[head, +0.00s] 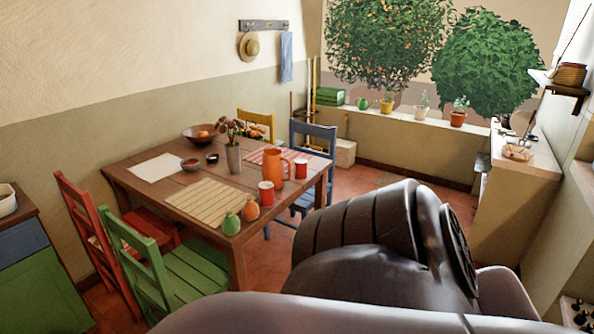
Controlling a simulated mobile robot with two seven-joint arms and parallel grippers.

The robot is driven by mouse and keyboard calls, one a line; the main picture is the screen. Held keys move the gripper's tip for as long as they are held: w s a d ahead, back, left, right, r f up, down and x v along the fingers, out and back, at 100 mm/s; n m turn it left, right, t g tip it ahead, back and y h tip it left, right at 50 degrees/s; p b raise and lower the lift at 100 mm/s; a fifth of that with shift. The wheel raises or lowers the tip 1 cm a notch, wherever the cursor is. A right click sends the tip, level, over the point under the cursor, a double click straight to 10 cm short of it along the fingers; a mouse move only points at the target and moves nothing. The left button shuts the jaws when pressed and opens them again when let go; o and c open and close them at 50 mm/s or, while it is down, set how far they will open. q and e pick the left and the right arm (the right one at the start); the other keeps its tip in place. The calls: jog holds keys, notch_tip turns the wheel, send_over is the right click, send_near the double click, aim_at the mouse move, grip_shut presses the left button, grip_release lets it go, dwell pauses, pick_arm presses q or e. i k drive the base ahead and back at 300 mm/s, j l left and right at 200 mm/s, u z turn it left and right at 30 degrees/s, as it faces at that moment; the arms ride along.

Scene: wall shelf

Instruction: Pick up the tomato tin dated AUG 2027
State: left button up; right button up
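Two small red cylinders with pale tops stand on the wooden table; they may be tins or cups. One (266,194) stands at the table's right side near the striped yellow mat, the other (301,168) farther back beside an orange jug. They are too small for any label or date to be read, so I cannot tell whether either is the tomato tin. A dark arm link of mine fills the lower right foreground. Neither of my grippers is in view.
The table (177,188) also holds an orange jug (276,164), a vase (233,157), a bowl (202,134) and green and orange shakers. Red, green, blue and yellow chairs surround it. A counter (514,190) and wall shelf (566,86) are at right. Floor shows beyond the table.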

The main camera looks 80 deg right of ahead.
aim_at(299, 165)
jog(key=z, duration=2.6)
jog(key=i+l+u, duration=0.2)
jog(key=i+u, duration=0.15)
jog(key=i, duration=0.4)
jog(key=i+l+u, duration=0.35)
jog(key=i, duration=0.35)
jog(key=i+l+u, duration=0.35)
jog(key=i+l, duration=0.3)
